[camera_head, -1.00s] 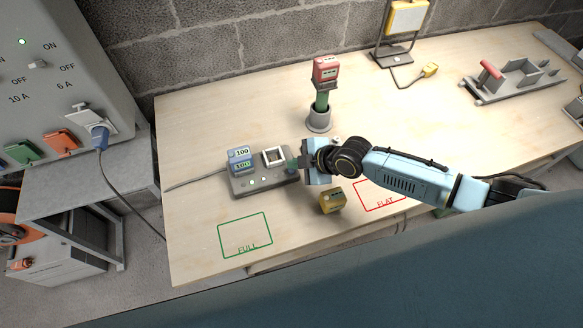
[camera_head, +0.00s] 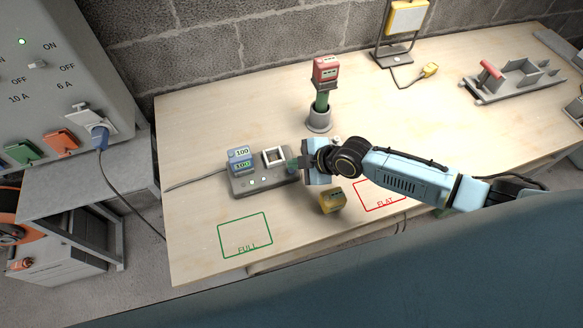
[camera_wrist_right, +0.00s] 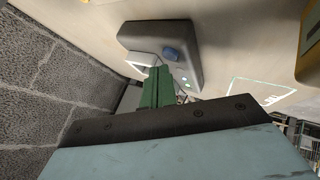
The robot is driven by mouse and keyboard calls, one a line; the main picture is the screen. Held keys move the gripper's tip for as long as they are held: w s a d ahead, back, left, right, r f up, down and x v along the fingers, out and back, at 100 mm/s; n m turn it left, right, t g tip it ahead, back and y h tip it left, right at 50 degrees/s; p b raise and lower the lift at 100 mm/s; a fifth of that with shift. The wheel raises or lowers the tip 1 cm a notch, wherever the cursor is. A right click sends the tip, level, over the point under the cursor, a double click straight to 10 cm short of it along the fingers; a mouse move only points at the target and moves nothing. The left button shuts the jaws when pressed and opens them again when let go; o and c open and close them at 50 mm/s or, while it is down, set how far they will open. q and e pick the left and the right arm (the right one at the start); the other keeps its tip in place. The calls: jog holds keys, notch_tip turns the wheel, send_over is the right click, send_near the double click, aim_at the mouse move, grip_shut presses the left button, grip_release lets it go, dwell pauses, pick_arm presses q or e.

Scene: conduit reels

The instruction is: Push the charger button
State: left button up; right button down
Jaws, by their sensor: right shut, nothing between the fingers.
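The grey charger (camera_head: 266,186) stands on the workbench with a blue battery (camera_head: 240,160) in its left bay. The displays there appear to read 100. The bay with the white frame (camera_head: 274,156) looks empty. A blue button (camera_wrist_right: 172,53) shows on the charger in the right wrist view; in the head view my gripper covers that end. My right gripper (camera_head: 293,165) is shut and empty, its green fingertips at the charger's right end. In the wrist view the shut fingers (camera_wrist_right: 158,88) appear apart from the button, but contact is hard to judge. My left gripper is out of view.
A yellow battery (camera_head: 332,201) lies just in front of my right gripper. A red-topped tool (camera_head: 325,72) stands in a grey holder behind it. Green FULL (camera_head: 244,234) and red FLAT (camera_head: 380,196) outlines mark the bench. A cable leaves the charger's left side.

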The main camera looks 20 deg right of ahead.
jog(key=shift+f, duration=0.15)
jog(key=shift+f+b, duration=0.3)
jog(key=shift+b, duration=0.1)
jog(key=shift+f, duration=0.1)
dwell(0.4)
jog(key=shift+r+p, duration=0.35)
jog(key=shift+r, duration=0.2)
notch_tip(320, 180, up, 6)
jog(key=p, duration=0.5)
